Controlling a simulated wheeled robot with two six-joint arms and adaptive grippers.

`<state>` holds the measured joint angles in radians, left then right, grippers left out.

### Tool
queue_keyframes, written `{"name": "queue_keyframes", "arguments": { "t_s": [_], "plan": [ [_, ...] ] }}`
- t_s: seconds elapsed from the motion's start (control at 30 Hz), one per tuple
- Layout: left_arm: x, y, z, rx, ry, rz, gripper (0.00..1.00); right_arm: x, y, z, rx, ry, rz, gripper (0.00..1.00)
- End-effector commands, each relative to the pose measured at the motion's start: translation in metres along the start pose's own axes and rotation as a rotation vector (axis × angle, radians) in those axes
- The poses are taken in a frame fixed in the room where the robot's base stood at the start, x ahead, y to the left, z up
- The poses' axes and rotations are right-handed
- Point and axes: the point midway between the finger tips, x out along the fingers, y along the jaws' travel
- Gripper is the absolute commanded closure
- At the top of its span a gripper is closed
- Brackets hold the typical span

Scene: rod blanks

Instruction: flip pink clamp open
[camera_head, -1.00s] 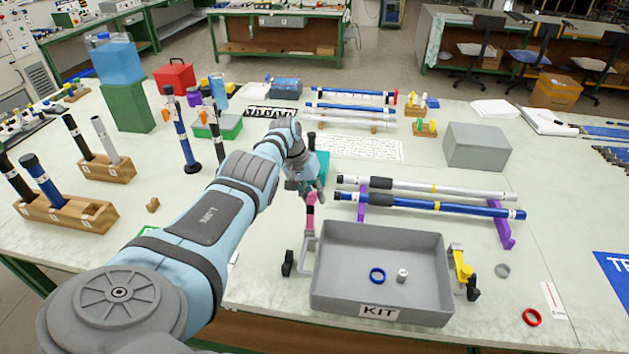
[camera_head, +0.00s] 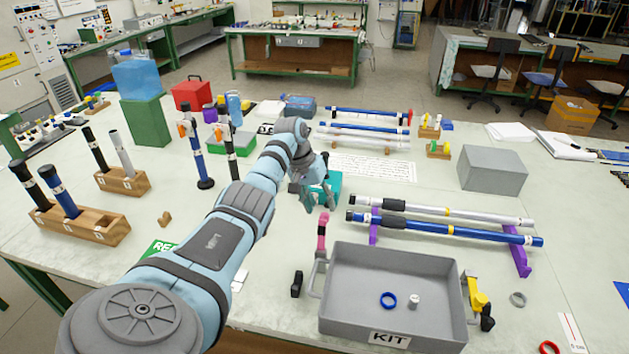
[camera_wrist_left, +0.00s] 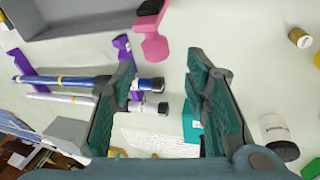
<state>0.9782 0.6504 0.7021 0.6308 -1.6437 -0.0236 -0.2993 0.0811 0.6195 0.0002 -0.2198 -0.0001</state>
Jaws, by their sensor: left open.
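The pink clamp (camera_head: 322,232) stands upright at the left end of the grey KIT tray (camera_head: 345,318), its black foot low at the tray's left. In the left wrist view the pink clamp (camera_wrist_left: 154,45) shows at the top centre, beyond the fingertips. My left gripper (camera_head: 320,203) is open and empty, just behind and above the clamp, and apart from it. My right gripper is not in view.
A yellow clamp (camera_head: 477,293) is at the tray's right end. A blue ring (camera_head: 388,300) lies in the tray. Blue and white rods (camera_head: 460,229) rest on purple stands (camera_head: 522,262) behind the tray. A teal block (camera_head: 333,186) is close behind my gripper.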

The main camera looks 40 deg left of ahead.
Motion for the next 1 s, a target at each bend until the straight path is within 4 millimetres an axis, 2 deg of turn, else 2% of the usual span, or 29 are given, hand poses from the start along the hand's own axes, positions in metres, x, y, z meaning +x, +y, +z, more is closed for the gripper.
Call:
{"name": "queue_keyframes", "arguments": {
  "t_s": [0.1, 0.2, 0.3, 1.0],
  "plan": [
    [-0.033, -0.001, -0.001, 0.0, 0.001, -0.001, 0.58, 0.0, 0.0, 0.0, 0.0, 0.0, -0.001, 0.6],
    [-0.051, -0.001, 0.0, -0.001, -0.001, 0.0, 0.58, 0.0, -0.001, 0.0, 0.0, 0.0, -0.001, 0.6],
    [-0.061, -0.001, 0.0, -0.001, -0.003, 0.0, 0.58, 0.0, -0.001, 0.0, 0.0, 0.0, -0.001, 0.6],
    [-0.062, -0.002, 0.0, -0.002, -0.004, 0.0, 0.58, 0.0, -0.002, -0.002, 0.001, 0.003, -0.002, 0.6]
  ]
}}
